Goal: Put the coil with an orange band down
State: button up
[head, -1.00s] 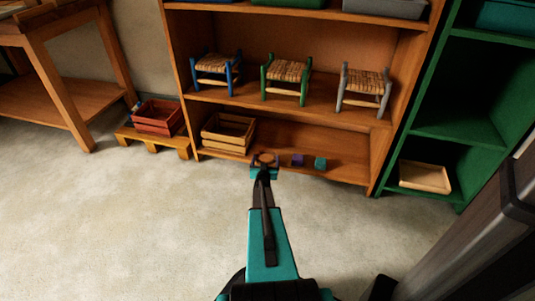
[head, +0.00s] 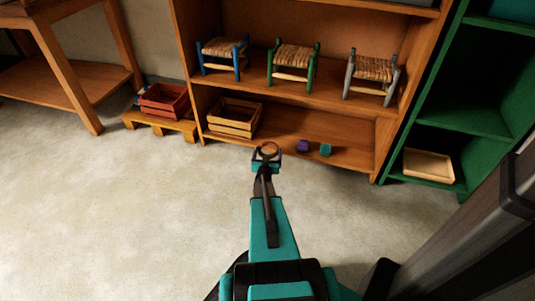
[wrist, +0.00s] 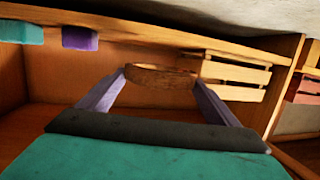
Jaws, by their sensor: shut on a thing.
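My gripper (head: 267,158) is shut on a brown, ring-shaped coil (head: 268,148), held at the front edge of the wooden shelf unit's bottom shelf. In the wrist view, the coil (wrist: 160,76) sits between the tips of the two purple-grey fingers (wrist: 155,88). The coil's orange band cannot be made out clearly. I cannot tell how high the coil is above the shelf board. A purple block (head: 303,146) and a teal block (head: 326,150) stand on the bottom shelf, to the right of the gripper.
A slatted wooden crate (head: 232,128) stands on the bottom shelf, left of the gripper. Three woven stools fill the shelf above. A red crate (head: 165,106) sits on a low pallet (head: 160,125). A green shelf unit (head: 463,122) with a pale tray (head: 428,167) stands right.

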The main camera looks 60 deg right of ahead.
jog(key=shift+w+r, duration=0.1)
dwell(0.3)
jog(key=w+a+r+n+t+y, duration=0.6)
jog(key=w+a+r, duration=2)
jog(key=w+r, duration=0.2)
jog(key=w+a+r+n+t+y, duration=0.1)
jog(key=w+a+r+n+y, duration=0.1)
jog(key=a+r, duration=0.65)
jog(key=w+a+r+n+t+y, duration=0.1)
jog(key=w+a+r+y, duration=0.3)
jog(key=a, duration=0.7)
jog(key=s+a+r+n+y, duration=0.1)
jog(key=s+a+r+n, duration=0.1)
jog(key=a+r, duration=0.65)
jog(key=s+a+r+n+y, duration=0.1)
jog(key=s+a+r, duration=0.3)
jog(key=a, duration=0.7)
notch_tip(320, 180, up, 31)
jog(key=w+p, duration=0.1)
jog(key=p, duration=2.8)
jog(key=shift+w+a+f+p, duration=0.15)
jog(key=shift+a+f+p, duration=0.05)
jog(key=shift+p, duration=0.1)
